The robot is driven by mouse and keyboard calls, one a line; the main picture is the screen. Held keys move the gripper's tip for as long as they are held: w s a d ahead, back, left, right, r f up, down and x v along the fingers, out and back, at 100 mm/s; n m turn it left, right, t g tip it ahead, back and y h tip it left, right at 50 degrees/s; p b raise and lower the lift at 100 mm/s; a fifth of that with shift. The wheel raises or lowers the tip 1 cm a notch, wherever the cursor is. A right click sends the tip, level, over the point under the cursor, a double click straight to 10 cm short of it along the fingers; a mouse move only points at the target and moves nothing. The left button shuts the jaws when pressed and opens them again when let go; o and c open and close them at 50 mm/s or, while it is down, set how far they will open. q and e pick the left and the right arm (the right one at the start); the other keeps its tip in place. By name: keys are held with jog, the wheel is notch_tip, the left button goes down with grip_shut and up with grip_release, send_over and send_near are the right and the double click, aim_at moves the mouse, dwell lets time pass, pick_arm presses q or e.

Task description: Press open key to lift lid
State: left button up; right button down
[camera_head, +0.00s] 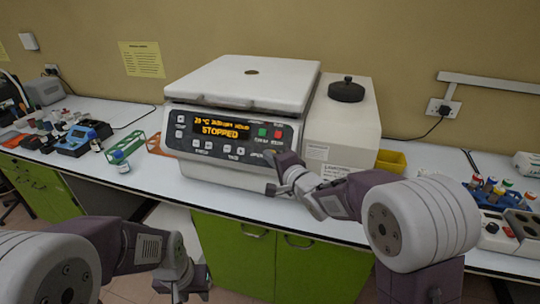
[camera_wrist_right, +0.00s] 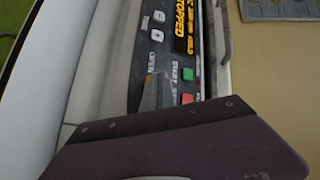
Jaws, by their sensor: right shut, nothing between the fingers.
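The centrifuge (camera_head: 250,85) stands on the bench with its pale lid down. Its front panel display (camera_head: 222,130) reads STOPPED; part of the display (camera_wrist_right: 181,28) also shows in the right wrist view. My right gripper (camera_head: 271,159) is shut and empty, with its tips at the lower right of the panel, by the OPEN label. In the right wrist view the fingertips (camera_wrist_right: 157,92) lie over the panel just beside the OPEN label and cover the open key; contact cannot be told. My left gripper (camera_head: 187,282) hangs low before the bench; its jaw opening is unclear.
A green key (camera_wrist_right: 187,74) and a red key (camera_wrist_right: 187,98) sit close to my right fingertips. A white box with a black knob (camera_head: 346,90) stands right of the centrifuge. A green rack (camera_head: 127,143) and a small bottle (camera_head: 121,161) are at left. A tube rack (camera_head: 488,192) is at right.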

jog(key=shift+w+f, duration=0.15)
dwell(0.5)
jog(key=shift+s+a+r, duration=0.15)
jog(key=shift+s+r, duration=0.3)
jog(key=shift+s, duration=0.2)
jog(key=s+r, duration=0.1)
jog(key=s, duration=0.1)
jog(key=s+a+r+p, duration=0.1)
jog(key=s, duration=0.1)
jog(key=shift+a+r, duration=0.15)
jog(key=shift+r, duration=0.2)
